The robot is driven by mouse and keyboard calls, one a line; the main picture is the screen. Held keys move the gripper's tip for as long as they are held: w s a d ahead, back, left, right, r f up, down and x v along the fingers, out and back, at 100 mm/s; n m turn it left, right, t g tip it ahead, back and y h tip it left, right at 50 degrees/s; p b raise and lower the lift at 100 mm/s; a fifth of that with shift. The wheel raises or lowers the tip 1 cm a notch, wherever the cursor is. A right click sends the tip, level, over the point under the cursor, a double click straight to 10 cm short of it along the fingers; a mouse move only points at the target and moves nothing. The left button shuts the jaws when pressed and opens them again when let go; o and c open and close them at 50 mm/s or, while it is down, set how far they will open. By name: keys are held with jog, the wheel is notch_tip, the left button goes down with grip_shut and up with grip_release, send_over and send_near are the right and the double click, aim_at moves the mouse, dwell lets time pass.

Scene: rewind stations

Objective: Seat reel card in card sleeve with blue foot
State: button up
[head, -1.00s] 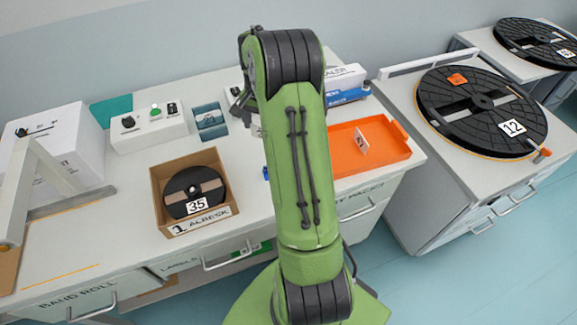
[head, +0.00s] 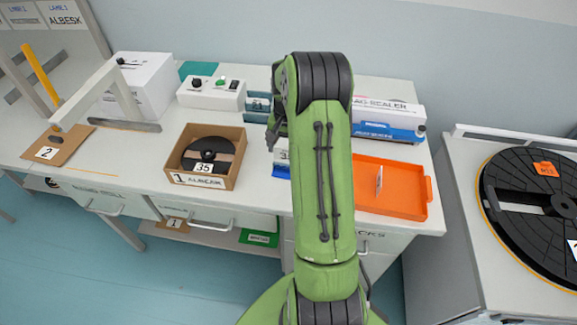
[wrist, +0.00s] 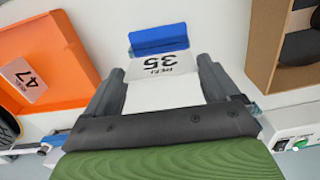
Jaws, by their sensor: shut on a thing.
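The white reel card (wrist: 160,68), marked 35, is between the fingers of my gripper (wrist: 158,85), which is shut on it. In the wrist view its print is upside down. The blue foot (wrist: 159,40) of the card sleeve lies just beyond the card's far edge. I cannot tell whether card and sleeve touch; the sleeve's slot does not show clearly. In the head view the blue foot (head: 281,171) and part of the card (head: 283,156) show left of my arm, which hides most of the gripper.
An orange tray (head: 407,210) with an upright card (head: 379,180), marked 47 in the wrist view, stands right of my arm. A cardboard box (head: 236,155) holding black reel 35 (head: 207,152) stands to the left. A blue-and-white sealer box (head: 388,128) stands behind the tray.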

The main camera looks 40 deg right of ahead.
notch_tip(320, 180, down, 5)
jog(key=shift+d+f+b, duration=0.1)
jog(key=shift+f+b, duration=0.05)
jog(key=shift+b, duration=0.15)
jog(key=shift+s, duration=0.1)
